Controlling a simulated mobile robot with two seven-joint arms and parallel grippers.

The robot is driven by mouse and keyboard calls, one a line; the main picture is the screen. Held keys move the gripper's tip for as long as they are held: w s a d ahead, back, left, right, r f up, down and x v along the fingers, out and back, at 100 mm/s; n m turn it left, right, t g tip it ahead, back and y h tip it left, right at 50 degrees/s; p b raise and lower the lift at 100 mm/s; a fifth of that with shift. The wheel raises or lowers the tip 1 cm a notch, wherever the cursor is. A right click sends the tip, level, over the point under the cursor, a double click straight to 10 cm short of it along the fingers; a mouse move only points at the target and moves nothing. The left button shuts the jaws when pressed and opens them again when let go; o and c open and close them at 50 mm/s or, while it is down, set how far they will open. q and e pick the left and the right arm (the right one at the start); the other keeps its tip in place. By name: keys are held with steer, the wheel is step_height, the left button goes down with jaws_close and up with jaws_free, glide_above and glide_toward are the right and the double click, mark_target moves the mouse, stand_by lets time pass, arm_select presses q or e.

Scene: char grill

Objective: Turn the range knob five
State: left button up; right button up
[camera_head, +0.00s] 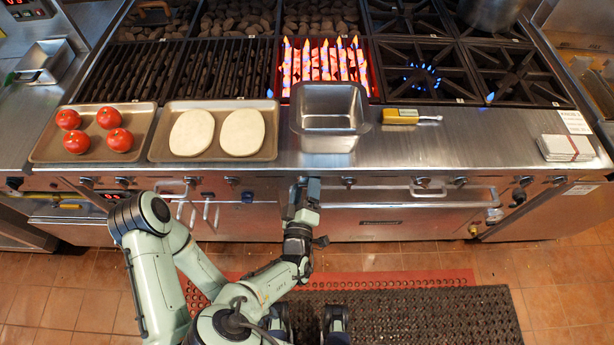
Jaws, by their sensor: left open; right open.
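The char grill range has a row of dark knobs along its steel front panel (390,182). Visible knobs include one left of my gripper (231,182), one just right of it (348,182), and another further right (423,182). No numbers are legible, so I cannot tell which is knob five. My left gripper (306,184) is open, with its fingertips against or close to the panel between two visible knobs. The fingers cover that stretch, so I cannot tell whether a knob is between them.
Above the panel, the ledge holds a tray (50,153) of tomatoes, a tray (157,153) with two pale patties, a steel pan (329,142), a yellow-handled tool (400,116) and a white stack (565,148). Flames (325,62) burn behind. A perforated mat (430,315) lies on the floor.

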steer(key=shift+c, duration=0.6)
steer(key=c, duration=0.9)
